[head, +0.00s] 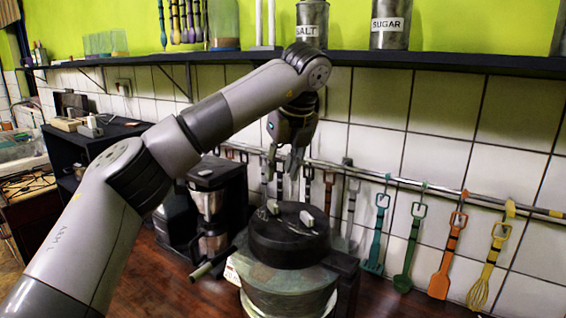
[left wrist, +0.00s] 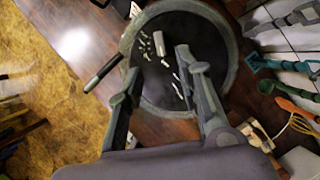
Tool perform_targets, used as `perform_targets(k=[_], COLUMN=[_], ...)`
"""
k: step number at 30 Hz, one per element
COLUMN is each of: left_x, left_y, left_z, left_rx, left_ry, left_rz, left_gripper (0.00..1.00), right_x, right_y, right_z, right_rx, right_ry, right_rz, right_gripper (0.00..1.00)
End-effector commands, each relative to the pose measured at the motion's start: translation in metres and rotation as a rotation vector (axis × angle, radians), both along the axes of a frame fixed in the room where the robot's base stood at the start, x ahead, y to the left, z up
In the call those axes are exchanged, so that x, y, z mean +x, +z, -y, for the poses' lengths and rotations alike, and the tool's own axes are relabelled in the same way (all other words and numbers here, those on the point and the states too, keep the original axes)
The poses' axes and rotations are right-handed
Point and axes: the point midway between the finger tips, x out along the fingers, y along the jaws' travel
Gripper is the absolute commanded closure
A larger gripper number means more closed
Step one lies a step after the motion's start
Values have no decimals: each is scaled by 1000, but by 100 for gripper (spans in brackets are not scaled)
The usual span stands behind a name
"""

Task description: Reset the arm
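My left arm (head: 150,165) comes in from the left and bends down at the wrist. My left gripper (head: 286,165) points down above a round dark-lidded pot or grinder (head: 285,240) on the wooden counter. In the left wrist view the gripper (left wrist: 158,75) has its fingers spread apart, with nothing between them. The round dark top (left wrist: 185,45) with small pale pieces and a light block lies below the fingers. The fingertips look clear of it. My right gripper is not in either view.
A coffee maker (head: 212,200) stands left of the pot. Coloured utensils (head: 447,255) hang from a wall rail at the right. A dark shelf (head: 440,62) with salt (head: 312,25) and sugar (head: 390,25) tins runs above the arm. A side handle (left wrist: 103,73) sticks out from the pot.

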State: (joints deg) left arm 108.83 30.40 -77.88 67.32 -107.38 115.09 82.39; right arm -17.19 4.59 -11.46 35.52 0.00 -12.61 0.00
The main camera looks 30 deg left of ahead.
Motion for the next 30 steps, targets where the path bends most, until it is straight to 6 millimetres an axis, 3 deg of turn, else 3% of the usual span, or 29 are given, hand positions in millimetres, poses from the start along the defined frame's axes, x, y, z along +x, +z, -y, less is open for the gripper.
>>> perform_targets(k=[6, 21, 30], left_x=[-4, -4, -4], left_y=[15, 16, 62], left_z=[5, 5, 5], left_rx=[0, 0, 0], left_ry=[1, 1, 1], left_rz=[0, -1, 0], left_gripper=[68, 68, 68], right_x=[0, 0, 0], right_y=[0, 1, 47], right_z=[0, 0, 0], right_rx=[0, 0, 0], right_ry=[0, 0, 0], right_rz=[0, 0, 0], right_gripper=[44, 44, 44])
